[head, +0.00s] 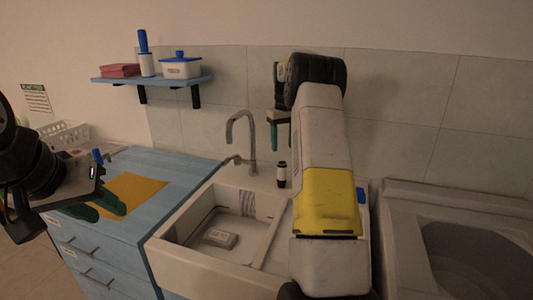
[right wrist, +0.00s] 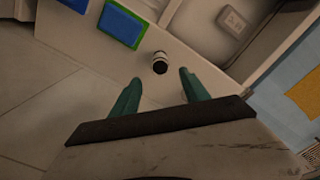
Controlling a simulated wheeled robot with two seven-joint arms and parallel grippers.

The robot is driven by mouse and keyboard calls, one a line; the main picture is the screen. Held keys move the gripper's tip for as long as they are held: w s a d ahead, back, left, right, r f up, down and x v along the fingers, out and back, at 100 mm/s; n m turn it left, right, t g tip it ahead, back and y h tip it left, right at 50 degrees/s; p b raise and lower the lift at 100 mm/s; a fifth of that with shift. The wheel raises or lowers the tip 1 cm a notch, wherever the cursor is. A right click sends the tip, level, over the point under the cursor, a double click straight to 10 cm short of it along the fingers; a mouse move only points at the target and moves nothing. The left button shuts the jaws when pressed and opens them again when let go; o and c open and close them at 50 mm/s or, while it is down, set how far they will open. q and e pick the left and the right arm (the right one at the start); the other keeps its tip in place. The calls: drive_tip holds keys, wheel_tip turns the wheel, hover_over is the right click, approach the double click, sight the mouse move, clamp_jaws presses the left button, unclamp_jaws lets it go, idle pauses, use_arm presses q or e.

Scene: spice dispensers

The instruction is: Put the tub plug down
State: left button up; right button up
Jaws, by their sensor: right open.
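The tub plug (head: 281,176), a small dark cylinder with a pale band, stands upright on the sink's back ledge, right of the tap. In the right wrist view the plug (right wrist: 160,63) shows just beyond the fingertips, between their lines. My right gripper (head: 281,140) is open and empty, pointing down above the plug with a visible gap. Its green fingers also show in the right wrist view (right wrist: 160,77), apart and not touching the plug. My left gripper (head: 111,214) is open and empty over the blue counter at the left.
The tap (head: 250,145) rises left of the plug. A blue and green block (right wrist: 122,22) lies near the plug. A wall shelf (head: 120,79) carries containers. An orange mat (head: 138,188) lies on the counter.

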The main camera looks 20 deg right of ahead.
drive_tip(key=s+a+r+t, duration=0.3)
drive_tip(key=s+a+r, duration=0.8)
drive_tip(key=s+r, duration=0.35)
drive_tip(key=s+a+f+t, duration=0.1)
drive_tip(key=s+a, duration=0.2)
drive_tip(key=s, duration=0.4)
drive_tip(key=s+a+f+t+y, duration=0.1)
drive_tip(key=s+a+f, duration=0.1)
drive_tip(key=s, duration=0.6)
drive_tip(key=s+a+f+m+t+y, duration=0.1)
drive_tip(key=s+a, duration=0.2)
drive_tip(key=s, duration=0.4)
drive_tip(key=shift+s+a+f, duration=0.35)
drive_tip(key=shift+s, duration=0.05)
